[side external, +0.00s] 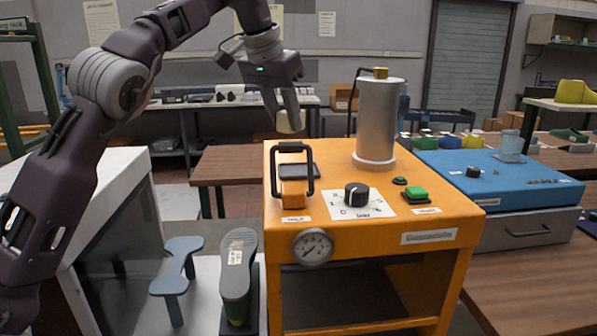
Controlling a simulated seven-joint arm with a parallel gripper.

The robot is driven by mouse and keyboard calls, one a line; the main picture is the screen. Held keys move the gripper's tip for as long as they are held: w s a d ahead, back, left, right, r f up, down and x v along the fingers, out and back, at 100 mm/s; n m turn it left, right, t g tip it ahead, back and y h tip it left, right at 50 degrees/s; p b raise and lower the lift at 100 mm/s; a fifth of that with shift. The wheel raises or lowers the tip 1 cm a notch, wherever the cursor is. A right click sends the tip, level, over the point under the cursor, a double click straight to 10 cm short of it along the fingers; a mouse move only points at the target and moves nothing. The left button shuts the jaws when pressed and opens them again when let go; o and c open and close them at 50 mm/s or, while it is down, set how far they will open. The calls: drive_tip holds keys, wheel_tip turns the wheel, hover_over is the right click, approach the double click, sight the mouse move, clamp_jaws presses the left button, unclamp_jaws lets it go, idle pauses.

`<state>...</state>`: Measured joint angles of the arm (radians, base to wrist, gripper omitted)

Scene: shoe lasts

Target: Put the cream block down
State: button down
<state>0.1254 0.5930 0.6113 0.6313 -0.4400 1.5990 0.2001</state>
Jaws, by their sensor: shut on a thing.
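The cream block (290,122) is held between the fingers of my gripper (284,112), in the upper middle of the side external view. My gripper is shut on it and points down. The block appears above the level of the orange machine's top, near its back left edge. I cannot tell how far it is from the machine in depth. The fingers partly cover the block.
An orange machine (430,208) carries a black-handled clamp (292,185), a knob, a green button and a tall grey cylinder (378,120). A blue machine (450,170) is at right. A shoe sole (238,265) stands at lower left. Brown tables (230,165) lie behind.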

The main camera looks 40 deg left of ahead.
drive_tip(key=shift+d+r, duration=0.3)
drive_tip(key=shift+d, duration=0.45)
drive_tip(key=f, duration=0.7)
drive_tip(key=shift+d+f, duration=0.25)
drive_tip(key=shift+f, duration=0.15)
drive_tip(key=shift+f, duration=0.25)
